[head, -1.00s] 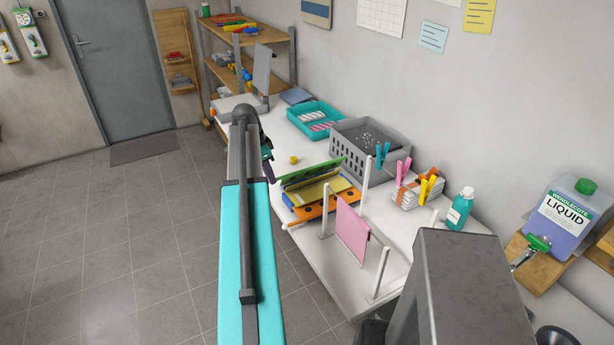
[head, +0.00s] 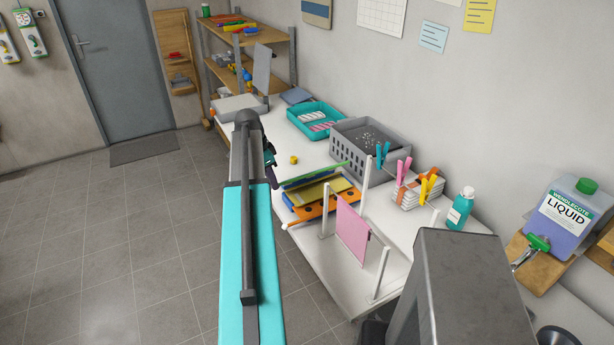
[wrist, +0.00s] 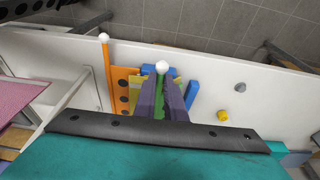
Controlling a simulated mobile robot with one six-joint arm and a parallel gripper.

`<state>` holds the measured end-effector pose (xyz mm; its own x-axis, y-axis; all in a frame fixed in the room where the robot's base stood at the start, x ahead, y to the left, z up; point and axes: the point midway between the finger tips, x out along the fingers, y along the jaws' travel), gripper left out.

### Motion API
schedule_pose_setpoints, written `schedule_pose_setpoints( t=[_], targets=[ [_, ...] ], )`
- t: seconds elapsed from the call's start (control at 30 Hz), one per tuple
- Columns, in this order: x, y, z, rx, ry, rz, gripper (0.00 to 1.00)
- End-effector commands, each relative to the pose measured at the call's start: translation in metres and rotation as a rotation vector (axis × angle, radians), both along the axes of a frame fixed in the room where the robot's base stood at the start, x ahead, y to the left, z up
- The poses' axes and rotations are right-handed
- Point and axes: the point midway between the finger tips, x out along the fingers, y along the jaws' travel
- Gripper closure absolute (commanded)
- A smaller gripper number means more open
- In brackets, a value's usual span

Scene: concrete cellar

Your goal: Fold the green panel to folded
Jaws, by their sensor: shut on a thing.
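The green panel (head: 316,175) shows in the head view as a thin, nearly edge-on strip above a yellow panel (head: 316,192). An orange panel (head: 332,206) with dark holes lies beside and below them. In the wrist view my gripper (wrist: 161,88) has its two purple fingers shut on the green panel (wrist: 162,101), by an edge with a white knob (wrist: 162,67). In the head view my gripper (head: 269,157) is at the panel's left end, partly hidden by my arm. Much of the green panel is hidden by the fingers in the wrist view.
A grey basket (head: 343,163), a teal tray (head: 300,121) and a small yellow block (head: 293,160) stand behind the panels. White posts with a pink cloth (head: 353,232) stand in front. A teal bottle (head: 460,208) is at the right.

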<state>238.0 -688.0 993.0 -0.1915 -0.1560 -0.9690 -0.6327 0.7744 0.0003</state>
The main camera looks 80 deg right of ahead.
Motion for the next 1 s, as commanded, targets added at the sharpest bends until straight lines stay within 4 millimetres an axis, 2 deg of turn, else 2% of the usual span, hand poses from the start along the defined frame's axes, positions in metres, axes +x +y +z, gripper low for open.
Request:
schedule_pose_setpoints(
  t=[0.57, 0.87, 0.9, 1.0],
  targets=[
    [-0.011, 0.013, -0.015, 0.001, 0.001, 0.000, 1.00],
    [-0.011, 0.013, -0.016, 0.001, 0.001, 0.000, 1.00],
    [-0.011, 0.013, -0.016, 0.000, 0.001, 0.000, 0.87],
    [-0.011, 0.013, -0.016, 0.000, 0.000, 0.000, 0.70]
  ],
)
